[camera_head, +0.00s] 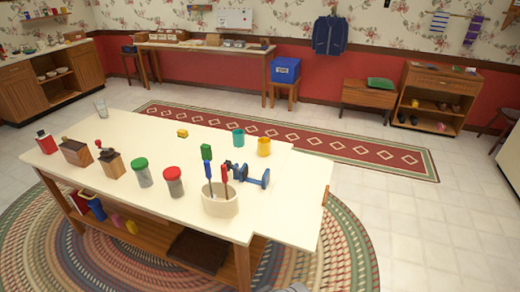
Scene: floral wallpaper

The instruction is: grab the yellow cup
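The yellow cup (264,147) stands upright near the far right edge of the cream-topped table (130,121). A teal cup (238,138) stands just left of it. Nothing touches the yellow cup that I can see. Neither of my grippers can be made out in the head view. A small pale grey shape shows at the bottom edge, and I cannot tell which part it is.
In front of the yellow cup are a blue clamp-like tool (252,176) and a cream crock (220,200) holding tools. Jars with a green lid (142,173) and a red lid (173,182) stand further left. Clear floor (395,215) lies right of the table.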

